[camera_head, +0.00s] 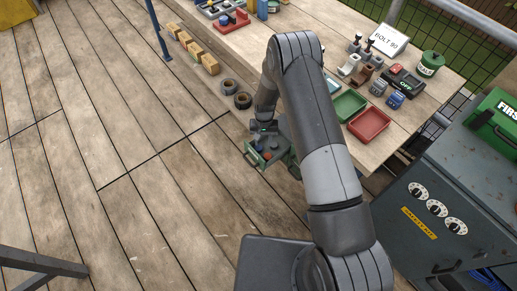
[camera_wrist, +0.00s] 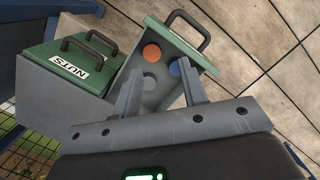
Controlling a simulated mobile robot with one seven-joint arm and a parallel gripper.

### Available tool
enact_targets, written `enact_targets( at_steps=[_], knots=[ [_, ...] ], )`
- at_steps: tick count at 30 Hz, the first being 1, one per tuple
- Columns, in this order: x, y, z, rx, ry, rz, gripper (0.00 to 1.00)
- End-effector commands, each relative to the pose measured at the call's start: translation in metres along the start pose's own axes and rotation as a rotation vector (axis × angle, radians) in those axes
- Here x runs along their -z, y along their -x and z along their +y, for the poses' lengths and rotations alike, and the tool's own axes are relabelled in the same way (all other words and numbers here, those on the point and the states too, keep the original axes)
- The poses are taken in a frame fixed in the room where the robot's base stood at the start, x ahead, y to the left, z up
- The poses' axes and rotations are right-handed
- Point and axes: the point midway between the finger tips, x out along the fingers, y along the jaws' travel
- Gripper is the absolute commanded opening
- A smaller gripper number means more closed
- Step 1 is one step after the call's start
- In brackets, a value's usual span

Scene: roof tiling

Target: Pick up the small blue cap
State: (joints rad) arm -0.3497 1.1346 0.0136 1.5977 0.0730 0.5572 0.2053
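The small blue cap (camera_wrist: 175,68) lies in an open drawer (camera_wrist: 181,43) with a green front and dark handle. In the wrist view it is partly hidden behind the right finger of my gripper (camera_wrist: 161,75). A blue spot in the drawer also shows small in the head view (camera_head: 259,147). An orange cap (camera_wrist: 152,52) and a grey disc (camera_wrist: 150,83) lie in the same drawer. My gripper is open, its fingers apart over the drawer with nothing held between them. The height of the fingertips above the drawer floor is hard to tell.
A shut green-fronted drawer labelled NUTS (camera_wrist: 72,67) sits beside the open one. The wooden workbench (camera_head: 300,101) holds a green tray (camera_head: 349,104), a red tray (camera_head: 368,124) and several other items. A grey cabinet (camera_head: 455,185) stands at the right. The plank floor at left is mostly clear.

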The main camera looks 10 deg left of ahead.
Motion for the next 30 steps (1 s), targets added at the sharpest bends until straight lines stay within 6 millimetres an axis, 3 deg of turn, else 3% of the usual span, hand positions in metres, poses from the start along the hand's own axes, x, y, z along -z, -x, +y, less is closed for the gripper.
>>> enact_targets(
  at_steps=[3, 6, 30],
  knots=[
    [0.035, -0.015, -0.015, -0.012, 0.070, 0.096, 0.39],
    [0.051, -0.019, -0.021, -0.018, 0.104, 0.142, 0.39],
    [0.068, -0.105, -0.020, -0.019, 0.111, 0.153, 0.39]
  ],
)
